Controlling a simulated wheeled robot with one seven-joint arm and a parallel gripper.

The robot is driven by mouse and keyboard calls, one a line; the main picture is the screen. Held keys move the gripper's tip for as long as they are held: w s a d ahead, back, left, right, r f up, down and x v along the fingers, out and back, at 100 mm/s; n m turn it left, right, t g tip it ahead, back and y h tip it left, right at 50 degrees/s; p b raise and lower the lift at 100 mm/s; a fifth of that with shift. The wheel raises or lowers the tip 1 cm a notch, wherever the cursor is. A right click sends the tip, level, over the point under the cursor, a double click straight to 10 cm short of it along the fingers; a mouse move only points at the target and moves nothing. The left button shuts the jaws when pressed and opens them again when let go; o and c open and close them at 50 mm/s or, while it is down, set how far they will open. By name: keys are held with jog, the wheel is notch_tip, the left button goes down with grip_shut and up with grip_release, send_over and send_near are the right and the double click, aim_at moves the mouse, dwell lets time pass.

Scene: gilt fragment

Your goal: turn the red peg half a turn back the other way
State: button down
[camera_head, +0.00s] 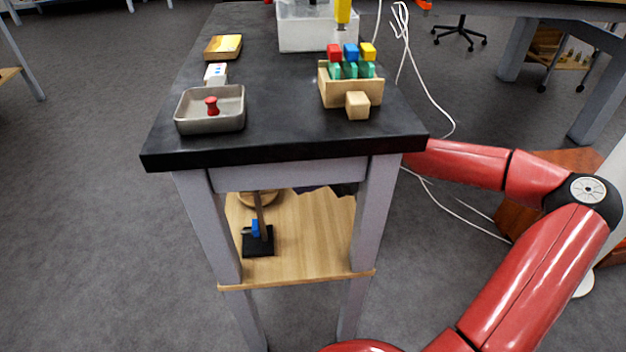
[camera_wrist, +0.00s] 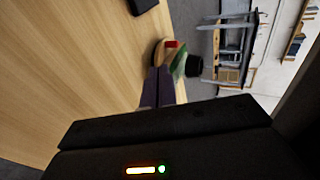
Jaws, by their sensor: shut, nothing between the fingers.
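A small red peg (camera_head: 212,104) with a rounded head stands in a shallow grey tray (camera_head: 240,122) at the near left of the black table. Another red-topped peg (camera_head: 334,52) sits at the left of a row in a wooden rack (camera_head: 350,93), beside a blue-topped (camera_head: 351,51) and a yellow-topped one (camera_head: 368,52). My gripper is hidden from the head view; my red arm runs to the table's right side, below its top. In the wrist view my gripper (camera_wrist: 165,122) shows as a dark shape along the bottom, shut and empty. It faces a wooden surface, away from both red pegs.
A wooden block (camera_head: 358,105) sticks out at the rack's front. A gold box (camera_head: 223,46), a small white piece (camera_head: 215,74) and a white bin (camera_head: 300,35) stand farther back. The wooden lower shelf (camera_head: 300,250) holds several things. White cables trail at the right.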

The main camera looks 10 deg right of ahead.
jog(key=a, duration=0.2)
jog(key=a+f, duration=0.1)
jog(key=a, duration=0.2)
jog(key=w+a+f, duration=0.1)
jog(key=a, duration=0.1)
jog(key=shift+a+f, duration=0.1)
jog(key=shift+a, duration=0.2)
